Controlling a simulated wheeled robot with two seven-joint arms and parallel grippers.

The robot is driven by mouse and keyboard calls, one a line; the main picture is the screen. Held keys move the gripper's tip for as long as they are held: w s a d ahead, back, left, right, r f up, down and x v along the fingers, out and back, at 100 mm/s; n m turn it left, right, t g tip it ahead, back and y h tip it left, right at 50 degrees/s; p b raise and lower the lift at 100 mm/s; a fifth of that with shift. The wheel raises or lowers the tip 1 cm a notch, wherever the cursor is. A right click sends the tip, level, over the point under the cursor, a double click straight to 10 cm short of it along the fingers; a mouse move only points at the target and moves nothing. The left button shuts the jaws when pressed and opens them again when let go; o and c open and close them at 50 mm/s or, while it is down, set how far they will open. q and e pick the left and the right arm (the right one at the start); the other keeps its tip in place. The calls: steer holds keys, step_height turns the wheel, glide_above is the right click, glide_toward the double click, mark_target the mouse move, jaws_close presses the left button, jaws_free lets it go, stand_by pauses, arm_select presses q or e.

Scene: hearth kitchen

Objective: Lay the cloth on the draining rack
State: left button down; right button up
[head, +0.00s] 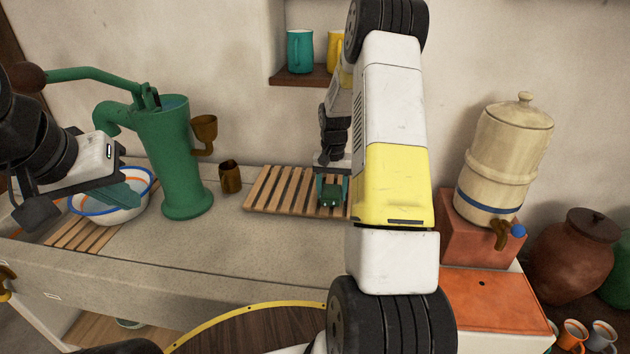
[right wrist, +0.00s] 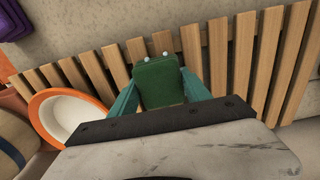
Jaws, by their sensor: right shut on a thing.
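The cloth (head: 333,194) is a small dark green piece. It is held in my right gripper (head: 333,188), between its two teal fingers, over the right part of the slatted wooden draining rack (head: 270,188). In the right wrist view the cloth (right wrist: 160,83) sits between the fingers of the gripper (right wrist: 160,92), with the slats of the rack (right wrist: 243,50) behind it. I cannot tell whether the cloth touches the slats. My left gripper (head: 122,196) is over the white basin with a blue and orange rim (head: 80,207); its finger gap is not clear.
A green hand pump (head: 165,150) and a brown cup (head: 230,177) stand left of the rack. A water dispenser (head: 505,155) stands on an orange block to the right. The stone counter (head: 250,245) in front is clear. An orange-rimmed bowl (right wrist: 45,105) shows in the right wrist view.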

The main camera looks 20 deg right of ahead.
steer(key=shift+f, duration=0.25)
steer(key=o, duration=1.5)
steer(key=shift+r, duration=0.1)
step_height(320, 180, up, 12)
step_height(320, 180, up, 8)
steer(key=r+n+t, duration=0.1)
steer(key=t, duration=0.1)
glide_above(332, 190)
steer(key=s+a, duration=0.4)
steer(key=s, duration=0.1)
steer(key=s+a+r+n+t, duration=0.1)
steer(key=s+a+r, duration=0.1)
steer(key=s, duration=0.5)
steer(key=s+a+r+n+t+y, duration=0.1)
steer(key=s+a+r+n, duration=0.1)
steer(key=s+a, duration=0.3)
steer(key=s+a+r+n+t+y, duration=0.1)
steer(key=s+a+r+t, duration=0.1)
steer(key=s, duration=0.8)
steer(key=shift+a+r+n, duration=0.4)
steer(key=shift+a+r, duration=0.35)
steer(key=shift+a, duration=0.2)
